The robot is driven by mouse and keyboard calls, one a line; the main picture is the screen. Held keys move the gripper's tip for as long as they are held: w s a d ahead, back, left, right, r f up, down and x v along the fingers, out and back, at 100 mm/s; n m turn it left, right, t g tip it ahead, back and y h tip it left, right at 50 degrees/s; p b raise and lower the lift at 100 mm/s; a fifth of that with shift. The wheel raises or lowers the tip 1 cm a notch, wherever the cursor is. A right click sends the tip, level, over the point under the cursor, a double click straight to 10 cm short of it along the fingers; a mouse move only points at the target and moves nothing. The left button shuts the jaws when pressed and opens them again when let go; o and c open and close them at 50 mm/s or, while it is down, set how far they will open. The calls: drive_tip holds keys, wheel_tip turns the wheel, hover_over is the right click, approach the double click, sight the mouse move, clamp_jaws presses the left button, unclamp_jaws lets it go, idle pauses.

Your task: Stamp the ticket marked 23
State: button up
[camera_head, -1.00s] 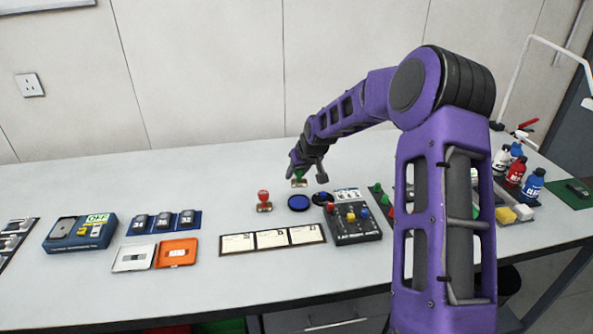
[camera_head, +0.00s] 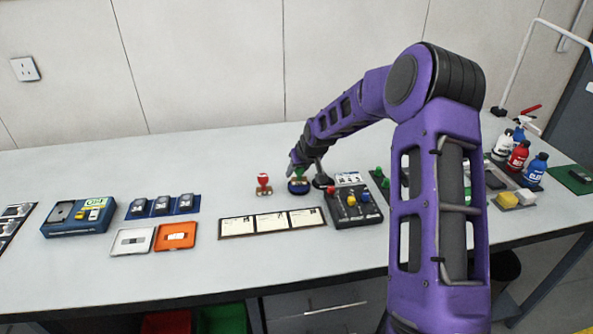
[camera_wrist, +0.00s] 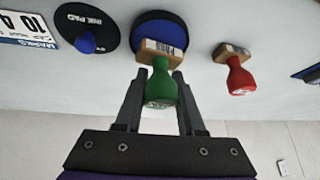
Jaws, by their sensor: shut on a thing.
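My gripper (camera_wrist: 158,84) is shut on the green handle of a stamp (camera_wrist: 162,90) with a wooden block. The block is down at the round blue ink pad (camera_wrist: 160,30), overlapping its near edge in the wrist view; whether it touches the ink is hard to tell. In the head view, the pad (camera_head: 299,188) lies under my gripper (camera_head: 299,170). Three white tickets (camera_head: 271,222) lie in a row in a dark frame in front of the pad; their numbers are too small to read.
A red stamp (camera_wrist: 238,78) stands left of the pad in the head view (camera_head: 263,184). The black ink-pad lid (camera_wrist: 88,28) with a blue knob lies on the other side. A dark panel with coloured knobs (camera_head: 352,206) stands right of the tickets.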

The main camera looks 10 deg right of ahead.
drive_tip(key=shift+f+b, duration=0.5)
drive_tip(key=shift+f, duration=0.1)
idle(1.8)
drive_tip(key=shift+r+p, duration=1.5)
drive_tip(key=shift+r, duration=2.05)
drive_tip(key=s+b, duration=0.3)
drive_tip(key=s, duration=1)
drive_tip(key=shift+s+a+f+b, duration=0.1)
drive_tip(key=shift+f+b, duration=1.15)
drive_tip(key=shift+f, duration=0.4)
drive_tip(key=shift+s+a+f+b, duration=0.1)
drive_tip(key=shift+f+b, duration=1.15)
drive_tip(key=shift+f, duration=0.4)
